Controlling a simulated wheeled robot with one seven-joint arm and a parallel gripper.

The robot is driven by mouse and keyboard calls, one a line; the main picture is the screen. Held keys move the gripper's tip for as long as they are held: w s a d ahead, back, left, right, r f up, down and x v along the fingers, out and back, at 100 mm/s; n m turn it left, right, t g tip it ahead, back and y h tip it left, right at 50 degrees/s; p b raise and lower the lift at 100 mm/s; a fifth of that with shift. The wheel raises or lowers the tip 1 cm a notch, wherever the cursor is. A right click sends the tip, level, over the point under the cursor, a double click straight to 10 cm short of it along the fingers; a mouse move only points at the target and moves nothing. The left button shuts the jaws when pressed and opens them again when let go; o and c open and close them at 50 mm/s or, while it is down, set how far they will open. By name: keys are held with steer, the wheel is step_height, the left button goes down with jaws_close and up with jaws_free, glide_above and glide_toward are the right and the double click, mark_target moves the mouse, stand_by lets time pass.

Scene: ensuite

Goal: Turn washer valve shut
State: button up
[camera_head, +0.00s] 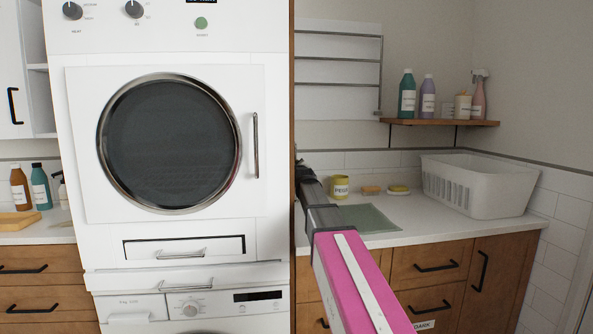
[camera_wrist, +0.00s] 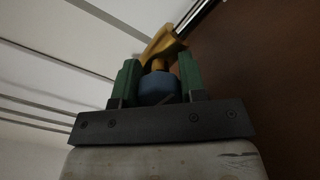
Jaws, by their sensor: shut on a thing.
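In the wrist view my gripper (camera_wrist: 158,72) has its two green fingers on either side of a round blue valve handle (camera_wrist: 157,90), shut on it. A brass-coloured valve body (camera_wrist: 162,45) rises just beyond the handle, with a shiny metal pipe (camera_wrist: 196,14) running up to the right. The handle's exact turn angle cannot be told. In the head view the washer (camera_head: 190,306) shows only its top panel, below a white dryer. My gripper and the valve are hidden there behind the dryer's right side.
The dryer (camera_head: 250,215) stands close left of my reaching arm. On the right, a counter (camera_head: 450,228) holds a white basket (camera_head: 480,185), a yellow tub (camera_head: 340,187) and a green mat (camera_head: 368,220). Bottles stand on a wooden shelf (camera_head: 440,122) above.

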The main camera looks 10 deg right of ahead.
steer(key=m, duration=0.5)
steer(key=shift+m, duration=0.3)
steer(key=m, duration=0.4)
steer(key=shift+m, duration=0.3)
stand_by(0.5)
steer(key=o, duration=0.9)
steer(key=shift+o, duration=0.2)
steer(key=shift+s, duration=0.1)
steer(key=s, duration=1)
steer(key=shift+s, duration=0.35)
